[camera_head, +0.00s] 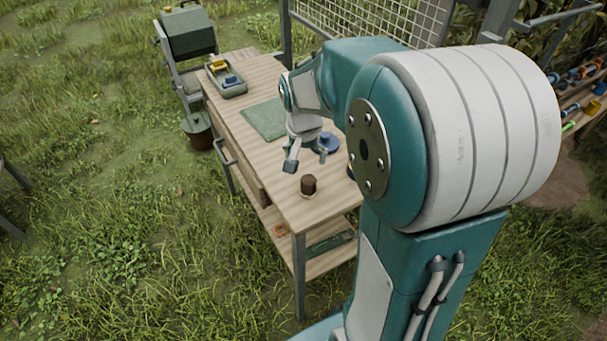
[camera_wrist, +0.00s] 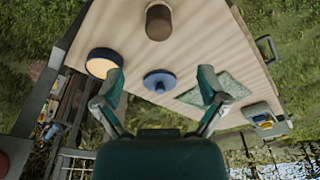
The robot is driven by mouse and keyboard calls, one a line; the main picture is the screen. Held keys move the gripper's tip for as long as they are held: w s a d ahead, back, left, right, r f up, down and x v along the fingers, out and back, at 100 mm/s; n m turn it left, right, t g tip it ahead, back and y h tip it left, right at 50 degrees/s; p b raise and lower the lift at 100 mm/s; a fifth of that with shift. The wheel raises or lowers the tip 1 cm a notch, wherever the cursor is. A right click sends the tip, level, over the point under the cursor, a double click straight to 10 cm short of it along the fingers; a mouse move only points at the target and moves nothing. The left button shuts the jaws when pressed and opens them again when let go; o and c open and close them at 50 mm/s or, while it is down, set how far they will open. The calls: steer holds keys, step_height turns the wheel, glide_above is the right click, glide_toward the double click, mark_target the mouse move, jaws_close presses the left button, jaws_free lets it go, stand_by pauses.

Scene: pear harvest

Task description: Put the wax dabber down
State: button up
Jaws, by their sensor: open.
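The wax dabber, a blue disc with a small raised knob (camera_wrist: 160,80), appears to rest on the wooden bench top. In the wrist view it lies beyond and between the two fingertips, with bare wood around it. My gripper (camera_wrist: 157,90) is open and nothing shows gripped in it. In the head view my gripper (camera_head: 305,158) points down over the bench, close above the wood. A blue thing beside it (camera_head: 331,142) is probably the dabber, partly hidden by my gripper and arm.
A round blue-rimmed tin with a cream top (camera_wrist: 103,62) stands left of the dabber in the wrist view. A brown cylinder (camera_head: 308,185) stands near the bench's front corner. A green mat (camera_head: 264,120) and a grey tray (camera_head: 227,81) lie farther back on the bench (camera_head: 250,148).

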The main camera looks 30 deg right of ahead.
steer(key=s+a+r+n+t, duration=0.1)
steer(key=s+a+r+n, duration=0.1)
steer(key=s, duration=0.3)
steer(key=s+a+r+n+t, duration=0.1)
steer(key=s+a+r+n, duration=0.2)
steer(key=s+a+r, duration=0.1)
steer(key=s+a+r+n+t+y, duration=0.1)
steer(key=s+a+r+n+t, duration=0.1)
steer(key=s+a, duration=0.3)
steer(key=s+r+n, duration=0.1)
steer(key=s, duration=0.2)
steer(key=shift+s+r, duration=0.15)
steer(key=shift+r, duration=0.2)
steer(key=shift+d, duration=0.1)
